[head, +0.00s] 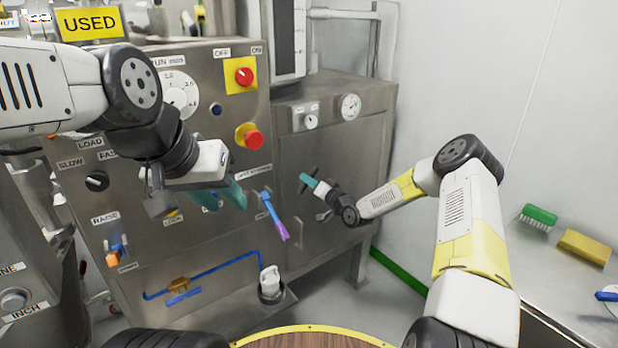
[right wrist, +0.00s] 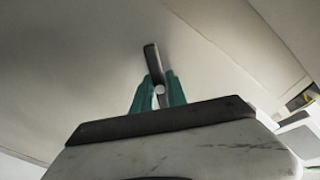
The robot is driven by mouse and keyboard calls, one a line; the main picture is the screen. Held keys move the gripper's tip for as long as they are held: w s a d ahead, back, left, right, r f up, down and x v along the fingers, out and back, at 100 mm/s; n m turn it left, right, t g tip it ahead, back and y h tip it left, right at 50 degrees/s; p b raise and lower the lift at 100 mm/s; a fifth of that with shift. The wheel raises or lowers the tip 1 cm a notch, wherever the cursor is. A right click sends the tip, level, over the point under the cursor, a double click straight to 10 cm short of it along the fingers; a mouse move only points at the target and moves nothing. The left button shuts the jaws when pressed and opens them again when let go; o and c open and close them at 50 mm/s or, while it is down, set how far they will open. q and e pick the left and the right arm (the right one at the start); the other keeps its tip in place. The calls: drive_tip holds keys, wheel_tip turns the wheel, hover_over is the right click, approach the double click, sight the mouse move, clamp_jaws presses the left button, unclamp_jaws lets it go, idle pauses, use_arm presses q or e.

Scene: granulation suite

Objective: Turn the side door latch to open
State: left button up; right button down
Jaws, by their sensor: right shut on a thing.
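The side door latch is a dark narrow bar (right wrist: 151,58) with a light round pivot, on the plain grey metal door panel (head: 345,150) of the machine. My right gripper (head: 308,182) reaches it from the right. In the right wrist view, its teal fingers (right wrist: 160,90) are shut on the latch, one on each side. The bar's far end sticks out beyond the fingertips and leans slightly. In the head view the latch is small and partly hidden by the fingers. My left gripper (head: 228,198) hangs before the control panel at the left, its teal fingers apart and empty.
A blue and purple lever (head: 274,216) projects between my two grippers. Red knobs (head: 253,139) and dials are on the panel. Blue piping (head: 215,266) runs below.

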drive_tip(key=n, duration=0.4)
drive_tip(key=shift+n, duration=2.3)
drive_tip(key=shift+f, duration=0.1)
drive_tip(key=c, duration=1.3)
unclamp_jaws()
drive_tip(key=v, duration=0.7)
drive_tip(key=shift+s+d, duration=0.25)
drive_tip(key=shift+s, duration=0.05)
